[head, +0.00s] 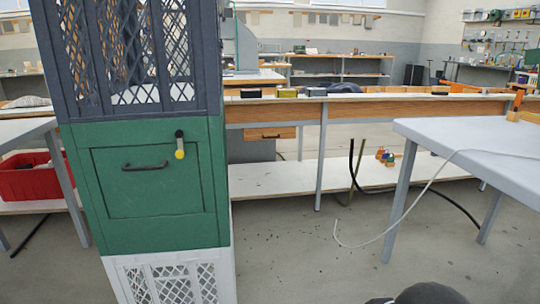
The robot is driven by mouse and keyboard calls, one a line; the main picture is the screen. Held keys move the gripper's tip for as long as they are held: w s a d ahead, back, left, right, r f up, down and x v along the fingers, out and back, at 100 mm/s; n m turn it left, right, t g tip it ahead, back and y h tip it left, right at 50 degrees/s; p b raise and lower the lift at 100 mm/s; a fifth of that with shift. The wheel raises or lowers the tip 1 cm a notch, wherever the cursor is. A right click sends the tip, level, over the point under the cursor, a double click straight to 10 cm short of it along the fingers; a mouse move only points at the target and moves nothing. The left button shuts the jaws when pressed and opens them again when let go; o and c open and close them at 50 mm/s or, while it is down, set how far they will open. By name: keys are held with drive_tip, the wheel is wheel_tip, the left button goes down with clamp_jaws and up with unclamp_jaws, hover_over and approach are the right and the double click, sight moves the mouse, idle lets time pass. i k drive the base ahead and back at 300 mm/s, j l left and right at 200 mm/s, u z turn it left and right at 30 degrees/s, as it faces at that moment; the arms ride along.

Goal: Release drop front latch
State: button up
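A green drop front (150,195) fills most of the front of the green middle crate (217,150) in a stack at the left. The panel looks closed, flush with its frame. A dark bar handle (145,168) sits on its upper part. The latch (179,143) is at the panel's upper right edge: a short dark lever with a yellow tip pointing down, overlapping the panel's top edge. My gripper is not in view, and nothing touches the latch.
A dark lattice crate (140,55) stands on top and a white lattice crate (228,270) below. A grey table (480,140) stands at right with a pale cable (400,208) hanging off it. A red bin (28,178) is at left. Floor right of the stack is open.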

sight(180, 154)
drive_tip(key=i, duration=2.3)
drive_tip(key=i+u, duration=0.1)
drive_tip(key=i, duration=0.4)
drive_tip(key=i+l+u, duration=0.1)
drive_tip(key=i, duration=0.45)
drive_tip(key=i+l+u, duration=0.1)
drive_tip(key=i, duration=0.4)
